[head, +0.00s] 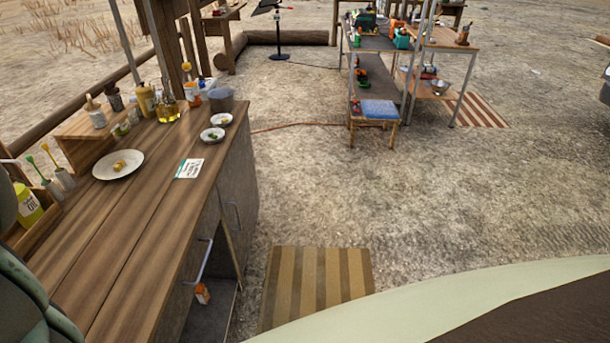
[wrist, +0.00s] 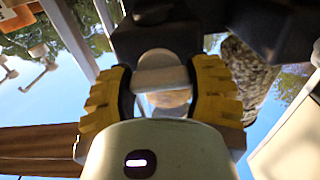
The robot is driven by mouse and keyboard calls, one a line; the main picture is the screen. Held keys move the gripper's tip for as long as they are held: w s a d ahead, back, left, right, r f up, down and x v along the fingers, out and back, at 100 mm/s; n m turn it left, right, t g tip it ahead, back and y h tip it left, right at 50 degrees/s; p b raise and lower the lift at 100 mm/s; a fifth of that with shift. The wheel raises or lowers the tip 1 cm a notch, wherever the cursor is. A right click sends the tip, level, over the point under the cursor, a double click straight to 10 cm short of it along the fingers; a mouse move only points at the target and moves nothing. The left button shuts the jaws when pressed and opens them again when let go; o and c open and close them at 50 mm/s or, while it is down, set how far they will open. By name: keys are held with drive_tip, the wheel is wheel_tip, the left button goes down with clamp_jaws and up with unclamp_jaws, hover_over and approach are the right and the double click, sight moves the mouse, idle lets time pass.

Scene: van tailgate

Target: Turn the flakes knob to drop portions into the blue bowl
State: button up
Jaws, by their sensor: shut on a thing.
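In the wrist view my gripper (wrist: 160,80), with yellow ridged fingers and dark pads, is shut on a pale knob (wrist: 158,78) with a light bar across a round face. It appears to be the flakes knob. A dark housing (wrist: 150,38) is right behind it. A clear-looking cylinder (wrist: 246,72) with speckled brown and grey contents shows to the right of the fingers; I cannot be sure it holds the flakes. My gripper and the knob are out of the head view.
In the head view a wooden counter (head: 135,235) holds a white plate (head: 118,164) with yellow pieces, small white bowls, bottles and a printed card (head: 189,168). A striped mat (head: 318,287) lies on the gravel. Farther back stand shelving and a blue-topped stool (head: 379,109). Open ground lies between.

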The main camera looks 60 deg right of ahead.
drive_tip(key=o, duration=1.2)
drive_tip(key=shift+s+d, duration=0.1)
drive_tip(key=v, duration=1.1)
drive_tip(key=shift+s+d, duration=0.1)
drive_tip(key=shift+s, duration=0.25)
